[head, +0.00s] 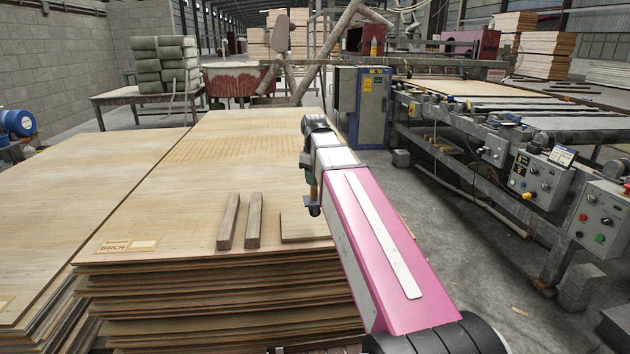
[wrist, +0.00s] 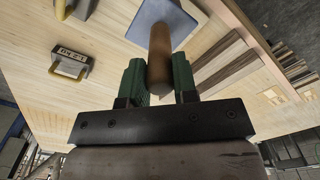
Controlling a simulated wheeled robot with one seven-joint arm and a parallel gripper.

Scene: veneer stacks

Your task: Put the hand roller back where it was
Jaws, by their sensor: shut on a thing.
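My gripper's two green fingers (wrist: 158,82) are shut on a brown, rounded wooden handle, taken to be the hand roller (wrist: 160,50), in the wrist view. The handle points away from the gripper, over the pale veneer stack. Whether its far end touches anything I cannot tell. A grey-blue square plate (wrist: 186,20) shows behind it; I cannot tell whether it belongs to the roller. In the head view my gripper (head: 312,190) hangs over the stack (head: 190,215), small and partly hidden by my pink arm; the roller is not clear there.
Two wooden strips (head: 228,222) (head: 254,221) lie beside a thin board (head: 303,226) near the stack's front edge. Two handled blocks (wrist: 71,64) (wrist: 77,8) stand left in the wrist view. A machine line with control boxes (head: 598,213) stands right.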

